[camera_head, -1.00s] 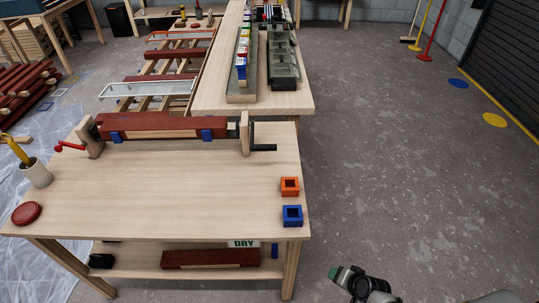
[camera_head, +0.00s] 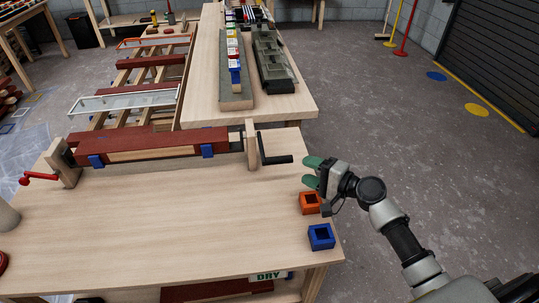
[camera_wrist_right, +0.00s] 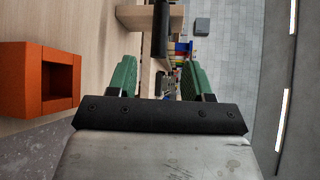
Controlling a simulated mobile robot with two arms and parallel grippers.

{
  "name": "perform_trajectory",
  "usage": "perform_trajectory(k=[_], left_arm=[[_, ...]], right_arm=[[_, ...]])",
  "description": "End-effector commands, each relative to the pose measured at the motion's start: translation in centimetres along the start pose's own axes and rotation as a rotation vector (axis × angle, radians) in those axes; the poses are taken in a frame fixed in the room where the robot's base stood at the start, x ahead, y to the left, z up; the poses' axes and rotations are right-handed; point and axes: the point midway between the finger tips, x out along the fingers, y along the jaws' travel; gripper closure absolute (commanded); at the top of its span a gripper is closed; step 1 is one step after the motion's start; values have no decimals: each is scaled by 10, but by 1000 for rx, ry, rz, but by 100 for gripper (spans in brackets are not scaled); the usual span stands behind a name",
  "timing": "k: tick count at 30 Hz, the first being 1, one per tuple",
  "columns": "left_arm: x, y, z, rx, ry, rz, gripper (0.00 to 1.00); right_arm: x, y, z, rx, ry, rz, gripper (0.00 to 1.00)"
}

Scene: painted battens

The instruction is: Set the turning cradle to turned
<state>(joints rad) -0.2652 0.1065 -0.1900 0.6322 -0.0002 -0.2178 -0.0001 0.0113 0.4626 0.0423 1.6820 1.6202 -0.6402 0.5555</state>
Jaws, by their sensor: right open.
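The turning cradle stands along the back of the near bench, with a wooden end post at each end. It holds a batten (camera_head: 190,140) painted dark red, with a bare wood strip on its front side and two blue clips (camera_head: 208,151). A black crank handle (camera_head: 278,159) sticks out at the right post, and a red handle (camera_head: 38,178) at the left post. My right gripper (camera_head: 312,171) has green fingers and is open and empty, just right of the black crank and apart from it. In the wrist view its fingers are spread, with a dark bar (camera_wrist_right: 161,30) beyond them.
An orange square holder (camera_head: 309,203) and a blue square holder (camera_head: 321,237) stand on the bench's right edge, close under my right gripper. A second table (camera_head: 290,107) with trays adjoins behind. The bench middle is clear, and open floor lies to the right.

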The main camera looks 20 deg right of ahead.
Motion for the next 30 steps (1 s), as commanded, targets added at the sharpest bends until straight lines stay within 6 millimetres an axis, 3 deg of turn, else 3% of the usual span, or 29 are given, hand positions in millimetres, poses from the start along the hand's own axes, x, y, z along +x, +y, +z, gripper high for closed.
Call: perform_trajectory(k=[6, 9, 15, 20, 28, 30], left_arm=[[-11, 40, 41, -2, -65, 51, 57], [-14, 44, 48, 0, -76, 57, 57], [-13, 30, 32, 3, -53, 39, 57], [-12, 22, 16, -1, -25, 30, 57], [-13, 23, 23, -2, -36, 31, 57], [-13, 24, 26, -2, -41, 31, 57]], right_arm=[[40, -2, 0, 2, 0, -3, 49], [59, -2, 0, 2, 0, -1, 49], [88, 0, 0, 1, 2, 1, 49], [99, 1, 0, -1, 2, 2, 49], [100, 1, 0, -2, 1, 2, 49], [100, 1, 0, -2, 1, 2, 57]])
